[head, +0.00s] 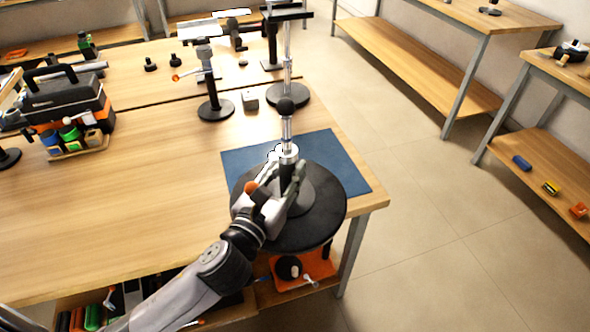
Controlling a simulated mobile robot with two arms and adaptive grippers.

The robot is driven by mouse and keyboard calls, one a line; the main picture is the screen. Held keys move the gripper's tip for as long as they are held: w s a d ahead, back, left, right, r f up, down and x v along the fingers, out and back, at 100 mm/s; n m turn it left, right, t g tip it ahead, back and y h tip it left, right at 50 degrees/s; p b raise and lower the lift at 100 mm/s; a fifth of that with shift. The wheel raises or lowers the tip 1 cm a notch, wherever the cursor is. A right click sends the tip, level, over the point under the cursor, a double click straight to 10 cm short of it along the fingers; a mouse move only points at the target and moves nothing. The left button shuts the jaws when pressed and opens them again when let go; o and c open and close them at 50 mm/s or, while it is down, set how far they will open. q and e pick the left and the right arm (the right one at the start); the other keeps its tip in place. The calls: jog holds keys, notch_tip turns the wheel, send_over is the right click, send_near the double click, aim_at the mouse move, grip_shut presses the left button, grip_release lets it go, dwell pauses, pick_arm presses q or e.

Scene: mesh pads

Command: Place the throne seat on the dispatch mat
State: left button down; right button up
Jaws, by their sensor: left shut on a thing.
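The throne seat (322,212) is a wide round black disc with a dark hub and a silver post rising from its middle. My left gripper (289,172) is shut on it at the post, just above the hub. The dispatch mat (345,160) is a flat blue sheet at the table's near right corner. The disc covers the mat's near part and reaches past its near edge, over the table's front edge. Whether the disc touches the mat or hangs above it, I cannot tell. My right gripper is not in view.
Stands with round black bases, one of them (216,108), and a small grey block (248,98) are behind the mat. A black toolbox (65,100) is at the left. The wooden table (130,190) is clear left of the mat. A shelf below holds an orange item (318,268).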

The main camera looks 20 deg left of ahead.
pick_arm(q)
jog(key=w+d+h, duration=0.1)
jog(key=w, duration=0.1)
jog(key=w+d+r+m+h, duration=0.2)
jog(key=w, duration=0.1)
jog(key=shift+w+d+r+g, duration=0.2)
jog(key=shift+w+d+g, duration=0.1)
jog(key=shift+d, duration=0.05)
jog(key=w+a+r, duration=0.3)
jog(key=w+r, duration=0.3)
jog(key=w, duration=0.2)
jog(key=w+a+r, duration=0.3)
jog(key=w+r, duration=0.2)
jog(key=w, duration=0.3)
notch_tip(320, 180, down, 20)
jog(key=b, duration=0.4)
jog(key=shift+s+r+g+h, duration=0.15)
jog(key=shift+s+g+h, duration=0.1)
jog(key=shift+g+h, duration=0.05)
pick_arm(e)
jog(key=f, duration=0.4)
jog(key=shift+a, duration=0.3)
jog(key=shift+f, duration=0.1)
pick_arm(q)
jog(key=c, duration=1.7)
grip_release()
jog(key=shift+a+f, duration=0.1)
jog(key=shift+f, duration=0.25)
jog(key=o, duration=0.4)
jog(key=shift+s, duration=0.1)
